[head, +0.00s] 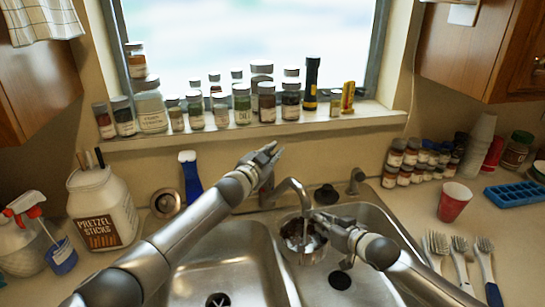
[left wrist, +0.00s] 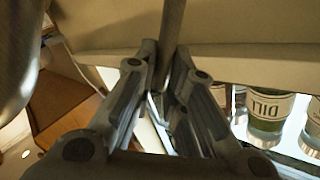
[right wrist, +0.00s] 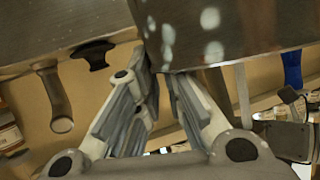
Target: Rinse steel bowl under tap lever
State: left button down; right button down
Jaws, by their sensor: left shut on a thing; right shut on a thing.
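The steel bowl (head: 303,254) is over the sink's divider, under the tap spout (head: 299,188). My right gripper (head: 318,222) is shut on the bowl's rim; in the right wrist view the bowl's shiny wall (right wrist: 235,30) lies at the fingertips. My left gripper (head: 272,152) is above and behind the tap, shut on the tap lever, which shows as a metal bar (left wrist: 173,28) between its fingers (left wrist: 165,75). The lever is mostly hidden in the head view.
The double sink (head: 225,275) lies below both arms. A pretzel jar (head: 102,207) and spray bottle (head: 25,240) stand left. Jars line the windowsill.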

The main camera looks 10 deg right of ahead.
pick_arm(q)
jog(key=shift+w+a+r+n+g+y, duration=0.1)
jog(key=shift+w+r+n+g+y, duration=0.2)
jog(key=shift+w+n+g, duration=0.15)
jog(key=c, duration=1.5)
grip_release()
jog(key=shift+w, duration=0.1)
jog(key=shift+o, duration=0.2)
jog(key=shift+a, duration=0.1)
jog(key=v, duration=1.1)
jog(key=shift+s+a, duration=0.2)
jog(key=shift+s, duration=0.15)
